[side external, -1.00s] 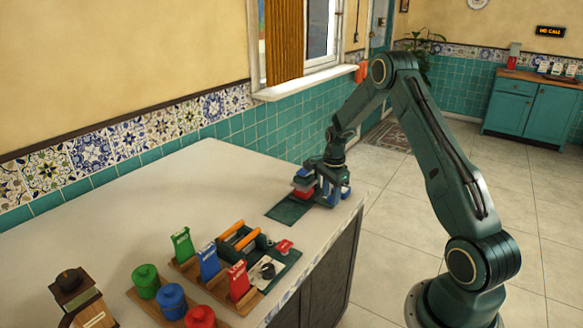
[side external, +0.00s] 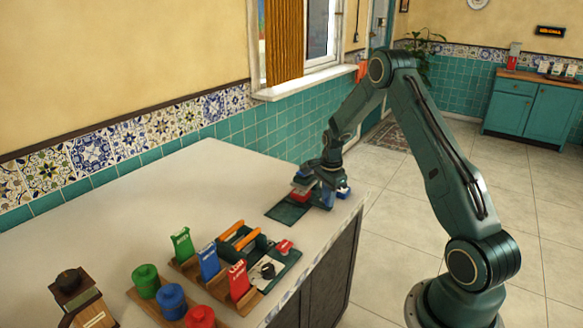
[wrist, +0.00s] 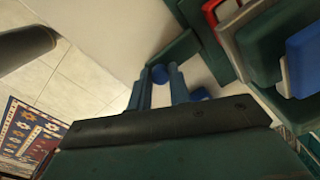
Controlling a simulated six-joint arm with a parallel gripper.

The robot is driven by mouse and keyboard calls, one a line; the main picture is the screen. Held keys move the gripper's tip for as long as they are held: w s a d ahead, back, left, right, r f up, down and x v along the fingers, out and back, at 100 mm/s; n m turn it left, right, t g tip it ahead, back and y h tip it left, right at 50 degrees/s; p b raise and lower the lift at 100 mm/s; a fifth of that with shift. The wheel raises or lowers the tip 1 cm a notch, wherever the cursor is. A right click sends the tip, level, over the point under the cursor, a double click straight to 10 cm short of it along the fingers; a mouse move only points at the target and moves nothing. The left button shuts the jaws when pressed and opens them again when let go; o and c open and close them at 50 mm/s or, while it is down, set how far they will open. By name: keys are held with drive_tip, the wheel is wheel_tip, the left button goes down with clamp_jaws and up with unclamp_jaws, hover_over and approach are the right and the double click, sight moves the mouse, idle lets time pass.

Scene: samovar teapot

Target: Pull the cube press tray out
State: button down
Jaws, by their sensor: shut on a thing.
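The cube press (side external: 302,190) stands at the far right end of the counter, with red, blue and pale parts on a dark green plate (side external: 288,211). In the wrist view its red, white and blue parts (wrist: 235,40) fill the upper right. In the side view my gripper (side external: 328,184) is low over the counter at the press, and the fingertips are hard to make out. The tray itself is hard to tell apart from the press.
Nearer on the counter (side external: 200,185) are green, blue and red canisters (side external: 172,299), upright coloured packets (side external: 209,261) and a dark green tool caddy (side external: 262,253). A wooden box (side external: 75,292) stands at the near left. The counter's right edge is close to my gripper.

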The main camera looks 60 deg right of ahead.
drive_tip(key=a, duration=0.8)
drive_tip(key=shift+a, duration=0.35)
drive_tip(key=shift+r, duration=0.1)
drive_tip(key=c, duration=1.3)
unclamp_jaws()
drive_tip(key=shift+r, duration=0.1)
wheel_tip(320, 180, up, 14)
drive_tip(key=shift+s+f, duration=0.15)
drive_tip(key=shift+f, duration=0.05)
